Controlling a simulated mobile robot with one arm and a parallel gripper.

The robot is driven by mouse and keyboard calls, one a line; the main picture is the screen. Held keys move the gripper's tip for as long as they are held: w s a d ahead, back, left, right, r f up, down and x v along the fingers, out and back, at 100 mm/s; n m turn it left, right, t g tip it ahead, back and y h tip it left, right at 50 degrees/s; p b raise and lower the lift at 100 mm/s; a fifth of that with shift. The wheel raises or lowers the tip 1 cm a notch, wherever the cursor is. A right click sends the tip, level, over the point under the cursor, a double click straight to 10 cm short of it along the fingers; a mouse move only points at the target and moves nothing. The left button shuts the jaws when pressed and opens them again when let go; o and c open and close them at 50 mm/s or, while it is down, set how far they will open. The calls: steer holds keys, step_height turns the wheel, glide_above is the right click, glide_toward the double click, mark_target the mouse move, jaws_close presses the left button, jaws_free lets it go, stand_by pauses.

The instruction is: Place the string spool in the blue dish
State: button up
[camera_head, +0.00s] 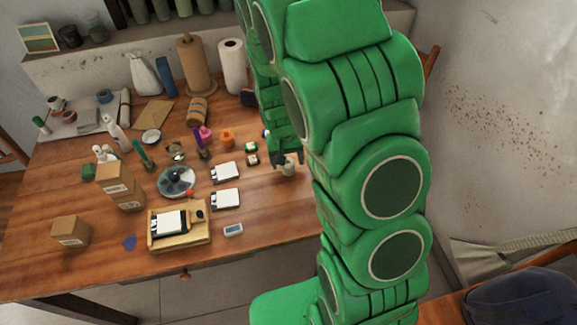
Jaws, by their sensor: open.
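My gripper (287,158) points down over the right part of the wooden table, its jaws apart. A small pale cylinder (289,168), which looks like the string spool, stands on the table at the fingertips. I cannot tell whether the fingers touch it or are around it. A small round blue dish (104,96) sits at the back left, on the grey tray. My green arm hides the table's right side.
The wooden table (275,207) is crowded left of my gripper: white-topped boxes (225,172), a wooden tray (178,246), a round clear-lidded dish (176,181), cardboard boxes (70,232). Tall paper rolls (232,66) stand at the back.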

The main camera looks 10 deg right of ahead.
mark_target(288, 162)
steer(key=shift+f, duration=0.7)
steer(key=shift+c, duration=0.4)
steer(key=c, duration=1.1)
steer(key=shift+c, duration=0.2)
steer(key=shift+r, duration=0.25)
step_height(288, 162, up, 10)
